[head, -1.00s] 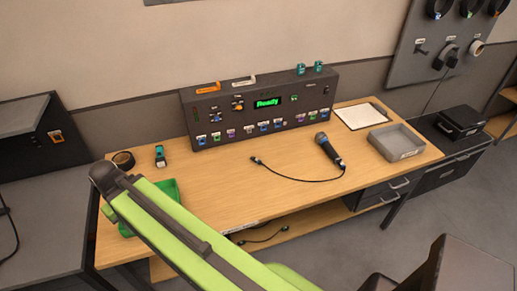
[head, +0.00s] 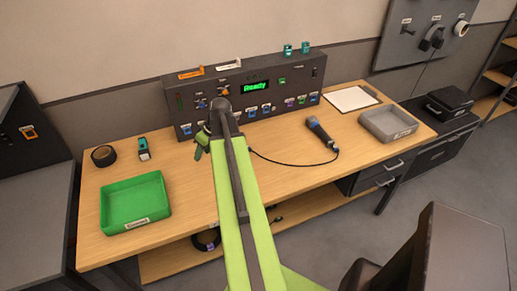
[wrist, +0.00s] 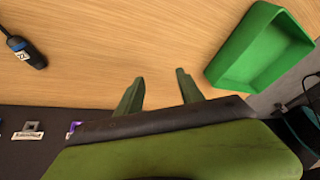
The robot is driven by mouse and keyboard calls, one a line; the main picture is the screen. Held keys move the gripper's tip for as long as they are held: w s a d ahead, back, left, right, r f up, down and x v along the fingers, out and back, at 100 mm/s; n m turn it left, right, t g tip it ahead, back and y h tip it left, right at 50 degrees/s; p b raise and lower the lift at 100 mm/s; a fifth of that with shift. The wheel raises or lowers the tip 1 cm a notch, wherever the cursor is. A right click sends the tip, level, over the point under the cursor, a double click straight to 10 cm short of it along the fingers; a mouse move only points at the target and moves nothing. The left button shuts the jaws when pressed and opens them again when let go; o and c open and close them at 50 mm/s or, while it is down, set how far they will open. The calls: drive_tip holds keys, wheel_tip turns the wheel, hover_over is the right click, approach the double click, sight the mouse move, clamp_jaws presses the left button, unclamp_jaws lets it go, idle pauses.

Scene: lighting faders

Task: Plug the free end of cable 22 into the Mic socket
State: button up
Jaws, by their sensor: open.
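The plug at the free end of a cable, black with a blue band and a label reading 22, lies on the bench at upper left in the wrist view (wrist: 27,50). In the head view the cable (head: 285,163) runs left from the black microphone (head: 322,131) towards my arm. My gripper (wrist: 160,90) is open and empty, its green fingers apart, with the plug off to one side. In the head view my gripper (head: 201,144) is by the console's front left. The dark console (head: 236,92) shows "Ready"; I cannot read which socket is Mic.
A green tray (head: 110,222) sits at the bench's front left, with a tape roll (head: 103,155) and a small teal-topped item (head: 144,148) behind it. A clipboard (head: 351,98) and grey tray (head: 365,122) are at the right. Bare wood (head: 180,180) lies between the green tray and my arm.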

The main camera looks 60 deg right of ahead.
drive_tip(key=s+d+f+t+h+b, duration=0.1)
drive_tip(key=s+d, duration=0.3)
drive_tip(key=d, duration=0.3)
drive_tip(key=s+d+f+t+b, duration=0.1)
drive_tip(key=s+d, duration=0.3)
drive_tip(key=d, duration=0.2)
drive_tip(key=h, duration=0.1)
approach(249, 147)
drive_tip(key=shift+m, duration=0.3)
drive_tip(key=b+x, duration=0.7)
drive_tip(key=x, duration=0.1)
drive_tip(key=shift+f+b, duration=0.35)
drive_tip(key=shift+b, duration=0.05)
drive_tip(key=shift+w+f, duration=0.1)
drive_tip(key=shift+w, duration=0.15)
clamp_jaws()
